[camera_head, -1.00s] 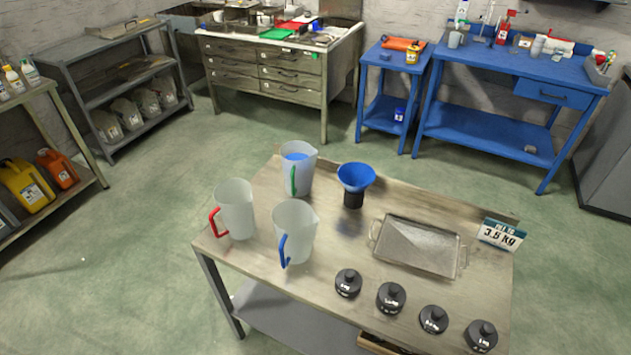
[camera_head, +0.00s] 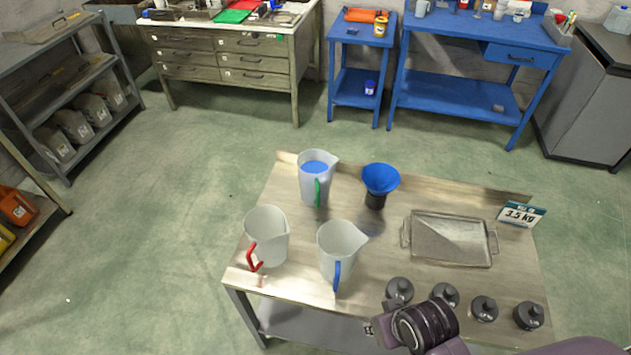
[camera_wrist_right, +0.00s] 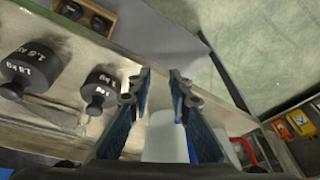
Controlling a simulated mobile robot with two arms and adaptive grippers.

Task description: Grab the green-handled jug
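The green-handled jug (camera_head: 317,182) stands upright at the back left of the steel table, with blue contents showing at its top. Its green handle faces the front. The red-handled jug (camera_head: 268,238) and the blue-handled jug (camera_head: 341,250) stand in front of it, translucent white. My right arm enters the head view at the bottom right, with its wrist over the table's front edge, apart from the green-handled jug. In the right wrist view my right gripper (camera_wrist_right: 160,84) is open, with a pale jug body beyond the gap between its fingers. My left gripper is not in view.
A blue funnel (camera_head: 380,181) on a dark stand is just right of the green-handled jug. A metal tray (camera_head: 450,240) and a 3.5 kg sign (camera_head: 521,213) are further right. Several black weights (camera_head: 445,295) line the front edge. A red handle (camera_wrist_right: 246,152) shows in the wrist view.

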